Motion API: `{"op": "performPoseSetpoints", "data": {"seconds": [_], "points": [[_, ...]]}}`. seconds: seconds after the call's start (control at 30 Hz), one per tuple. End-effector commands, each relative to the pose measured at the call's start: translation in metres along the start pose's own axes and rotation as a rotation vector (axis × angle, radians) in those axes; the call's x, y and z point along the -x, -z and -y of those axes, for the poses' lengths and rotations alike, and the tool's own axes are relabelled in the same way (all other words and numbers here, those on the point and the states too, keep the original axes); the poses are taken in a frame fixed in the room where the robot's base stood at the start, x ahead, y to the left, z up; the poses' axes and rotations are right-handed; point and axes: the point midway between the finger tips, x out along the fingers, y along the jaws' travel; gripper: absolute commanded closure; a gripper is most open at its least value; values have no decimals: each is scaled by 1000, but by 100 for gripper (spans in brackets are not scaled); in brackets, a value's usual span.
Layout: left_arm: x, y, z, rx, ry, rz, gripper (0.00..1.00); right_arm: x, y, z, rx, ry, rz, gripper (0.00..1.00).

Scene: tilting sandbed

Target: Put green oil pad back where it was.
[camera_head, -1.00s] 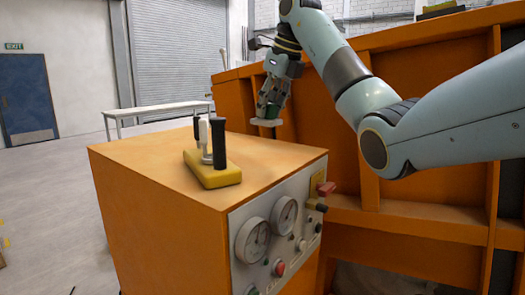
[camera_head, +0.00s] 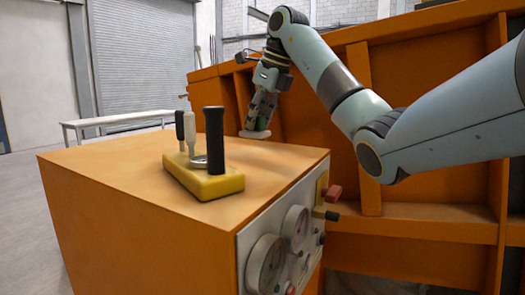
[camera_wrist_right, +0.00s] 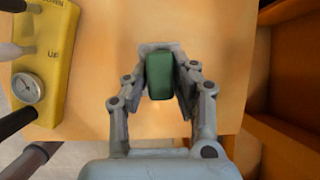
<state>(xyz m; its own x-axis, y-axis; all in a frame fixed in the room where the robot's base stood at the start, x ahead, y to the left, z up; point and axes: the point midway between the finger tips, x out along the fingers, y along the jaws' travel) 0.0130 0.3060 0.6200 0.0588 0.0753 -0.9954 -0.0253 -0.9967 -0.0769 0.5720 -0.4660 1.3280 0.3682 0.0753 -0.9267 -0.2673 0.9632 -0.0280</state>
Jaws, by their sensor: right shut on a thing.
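My right gripper (camera_head: 258,122) is shut on the green oil pad, low at the far edge of the orange cabinet top in the head view. In the right wrist view the green oil pad (camera_wrist_right: 160,76) is a dark green block between the two fingers of my right gripper (camera_wrist_right: 161,60). A pale grey flat piece (camera_head: 254,134) shows at its lower end, just over or on the cabinet top; I cannot tell whether it touches. My left gripper is not in view.
The orange cabinet (camera_head: 120,168) carries a yellow lever block (camera_head: 205,180) with upright black handles, left of my gripper. Gauges and knobs (camera_head: 290,240) line its front panel. A large orange frame (camera_head: 440,100) stands behind my right arm. The cabinet top between block and gripper is clear.

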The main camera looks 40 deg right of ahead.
Motion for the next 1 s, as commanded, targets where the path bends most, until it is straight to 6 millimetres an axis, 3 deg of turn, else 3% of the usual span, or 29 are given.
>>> {"op": "performPoseSetpoints", "data": {"seconds": [0.17, 0.3, 0.47, 0.83, 0.87, 1.0], "points": [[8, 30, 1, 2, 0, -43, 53, -2, 13, 10, 0, 0, 0, 100], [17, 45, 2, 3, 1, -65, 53, -19, 21, 10, 0, -3, -5, 100], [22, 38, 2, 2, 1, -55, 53, -36, 28, 9, 0, -1, -1, 100], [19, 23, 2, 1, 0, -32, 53, -42, 29, 9, 0, -1, 1, 100], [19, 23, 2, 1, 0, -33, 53, -42, 29, 9, 0, 0, 1, 74], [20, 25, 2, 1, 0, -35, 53, -42, 29, 9, 0, 0, 1, 55]]}}
